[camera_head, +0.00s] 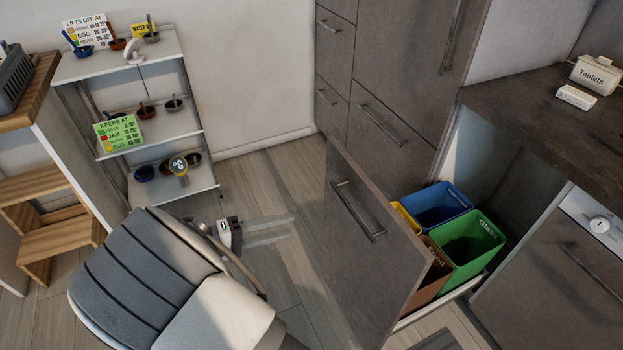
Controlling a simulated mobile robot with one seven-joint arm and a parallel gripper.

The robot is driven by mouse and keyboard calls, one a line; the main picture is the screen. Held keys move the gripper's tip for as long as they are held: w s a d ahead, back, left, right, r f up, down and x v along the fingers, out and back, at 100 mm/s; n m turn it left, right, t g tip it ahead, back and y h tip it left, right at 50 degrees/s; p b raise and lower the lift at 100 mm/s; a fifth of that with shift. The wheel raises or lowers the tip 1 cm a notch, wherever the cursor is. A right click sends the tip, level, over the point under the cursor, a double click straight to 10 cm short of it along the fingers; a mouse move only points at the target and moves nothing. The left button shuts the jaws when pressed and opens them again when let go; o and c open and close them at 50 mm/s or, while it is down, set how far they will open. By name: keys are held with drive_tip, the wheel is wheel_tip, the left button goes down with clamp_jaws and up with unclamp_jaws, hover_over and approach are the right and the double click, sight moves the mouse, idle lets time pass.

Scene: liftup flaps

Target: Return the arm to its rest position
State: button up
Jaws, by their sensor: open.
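My arm fills the lower left, with a grey ribbed link and a white link. It looks folded, with part of its far end hidden behind the links. My gripper (236,232) shows small beyond the links, over the wooden floor. It is open, and I see nothing between its fingers. It is apart from the shelf rack and from the open drawer.
An open drawer (362,225) juts out at right, holding blue (437,203), green (470,245), brown and yellow bins. A white shelf rack (168,130) with small pots and signs stands at back left. A wooden step stool (60,238) is far left. Floor between rack and drawer is clear.

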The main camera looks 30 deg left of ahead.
drive_tip(key=shift+d, duration=0.1)
drive_tip(key=w+d+r+m+g+y, duration=0.1)
drive_tip(key=w+d+r+m+g, duration=0.2)
drive_tip(key=d, duration=0.4)
drive_tip(key=w+d+r+g+y, duration=0.1)
drive_tip(key=w+d+r+g, duration=0.1)
drive_tip(key=d+r+g, duration=0.35)
drive_tip(key=w+d+r+m+g+y, duration=0.1)
drive_tip(key=w+d+r+m+g, duration=0.15)
drive_tip(key=d, duration=0.55)
drive_tip(key=s+d+r+m+t+y, duration=0.25)
drive_tip(key=s+d+r, duration=0.3)
drive_tip(key=d, duration=0.45)
drive_tip(key=s+d+r+m+t+y, duration=0.2)
drive_tip(key=s+d+r+y, duration=0.3)
drive_tip(key=d, duration=0.5)
wheel_tip(320, 180, up, 15)
drive_tip(key=p, duration=1.6)
drive_tip(key=shift+s+a+h, duration=0.3)
drive_tip(key=shift+s+h, duration=0.05)
drive_tip(key=shift+s, duration=0.1)
